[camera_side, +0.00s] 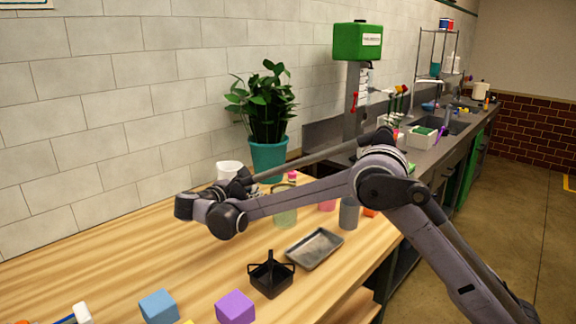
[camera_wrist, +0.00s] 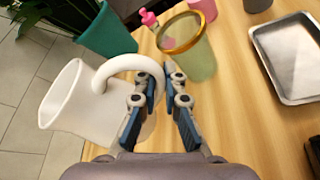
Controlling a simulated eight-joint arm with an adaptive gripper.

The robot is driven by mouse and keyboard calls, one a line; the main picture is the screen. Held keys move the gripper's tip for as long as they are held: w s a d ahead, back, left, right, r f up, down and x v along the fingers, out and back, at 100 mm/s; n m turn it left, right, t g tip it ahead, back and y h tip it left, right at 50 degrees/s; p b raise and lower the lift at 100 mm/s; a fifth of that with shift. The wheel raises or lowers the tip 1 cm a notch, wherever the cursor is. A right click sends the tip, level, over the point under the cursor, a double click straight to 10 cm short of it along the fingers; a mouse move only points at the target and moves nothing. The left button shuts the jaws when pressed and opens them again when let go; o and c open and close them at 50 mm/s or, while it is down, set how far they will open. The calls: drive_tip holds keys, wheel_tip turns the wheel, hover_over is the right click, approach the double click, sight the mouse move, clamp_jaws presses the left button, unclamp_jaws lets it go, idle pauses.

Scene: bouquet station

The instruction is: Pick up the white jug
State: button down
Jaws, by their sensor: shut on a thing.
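The white jug (camera_wrist: 75,108) is at the left of the wrist view, tilted in the picture, with its curved handle reaching right to my fingertips. In the side view, the top of the white jug (camera_side: 229,169) shows behind my gripper, in front of the plant pot; its lower part is hidden. My gripper (camera_wrist: 163,84) is shut on the jug's handle. In the side view my gripper (camera_side: 240,182) is partly hidden by my own wrist. I cannot tell whether the jug touches the table.
A green gold-rimmed glass (camera_wrist: 196,62) stands just beyond my fingertips. The teal plant pot (camera_side: 268,155) is close behind the jug. A metal tray (camera_side: 314,248), black basket (camera_side: 270,276), blue block (camera_side: 158,306) and purple block (camera_side: 235,306) lie nearer.

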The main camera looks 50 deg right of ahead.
drive_tip(key=shift+s+d+r, duration=0.35)
drive_tip(key=shift+d+r, duration=0.15)
drive_tip(key=shift+d, duration=0.2)
drive_tip(key=shift+s+d+r, duration=0.3)
drive_tip(key=shift+d+r, duration=0.15)
drive_tip(key=shift+d, duration=0.2)
drive_tip(key=shift+r, duration=0.15)
idle(1.8)
